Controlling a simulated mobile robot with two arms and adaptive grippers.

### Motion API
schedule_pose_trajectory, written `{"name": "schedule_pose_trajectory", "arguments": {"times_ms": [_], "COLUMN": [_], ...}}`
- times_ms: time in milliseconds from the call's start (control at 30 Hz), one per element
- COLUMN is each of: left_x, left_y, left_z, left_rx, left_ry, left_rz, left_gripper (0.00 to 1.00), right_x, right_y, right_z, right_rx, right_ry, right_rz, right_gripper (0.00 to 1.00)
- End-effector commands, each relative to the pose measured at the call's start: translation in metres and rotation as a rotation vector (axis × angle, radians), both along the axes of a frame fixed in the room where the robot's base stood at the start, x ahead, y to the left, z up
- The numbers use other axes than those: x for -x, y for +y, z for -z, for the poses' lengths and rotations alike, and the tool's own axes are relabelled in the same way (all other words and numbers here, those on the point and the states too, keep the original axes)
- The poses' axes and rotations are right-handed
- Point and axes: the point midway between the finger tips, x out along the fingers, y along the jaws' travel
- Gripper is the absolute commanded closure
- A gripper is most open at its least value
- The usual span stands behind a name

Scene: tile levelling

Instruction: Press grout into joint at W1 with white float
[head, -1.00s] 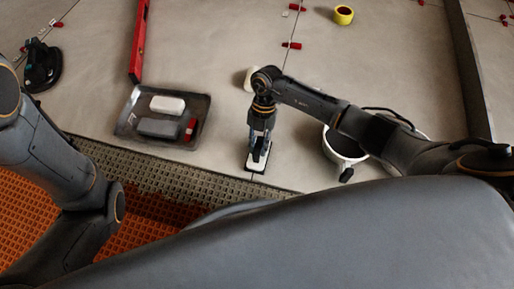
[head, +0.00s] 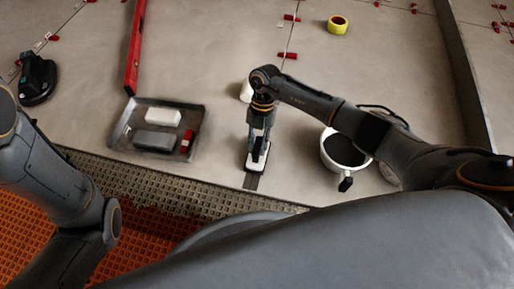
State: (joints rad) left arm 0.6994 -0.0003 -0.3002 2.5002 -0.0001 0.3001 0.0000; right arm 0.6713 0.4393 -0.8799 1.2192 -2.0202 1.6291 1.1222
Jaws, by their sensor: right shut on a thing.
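My right gripper (head: 258,146) points down and is shut on the white float (head: 254,167). The float lies flat on the pale tile floor close to its front edge, beside the brown mesh strip. A short dark strip (head: 250,182), which looks like grout in the joint, shows just in front of the float. The float and my right arm cover the line of the joint behind it. No W1 mark can be read. My left arm shows at the left edge, but its gripper is out of view.
A grey tray (head: 120,140) left of the float holds a white block, a grey block and a red item. A white bucket (head: 328,160) with dark contents stands at right. A red level (head: 136,50), yellow tape roll (head: 338,24) and black suction tool (head: 37,78) lie farther back.

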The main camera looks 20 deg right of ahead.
Motion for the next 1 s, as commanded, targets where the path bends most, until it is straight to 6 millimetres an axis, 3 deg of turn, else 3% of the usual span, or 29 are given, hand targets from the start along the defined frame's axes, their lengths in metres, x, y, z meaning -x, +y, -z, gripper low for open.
{"name": "schedule_pose_trajectory", "arguments": {"times_ms": [1000], "left_x": [0.0], "left_y": [0.0], "left_z": [0.021], "left_rx": [0.0], "left_ry": [-0.001], "left_rz": [-0.001], "left_gripper": [0.23], "right_x": [-0.032], "right_y": [-0.025], "right_z": [0.001], "right_rx": [0.004], "right_ry": [0.0], "right_rz": [0.002], "right_gripper": [1.0]}}
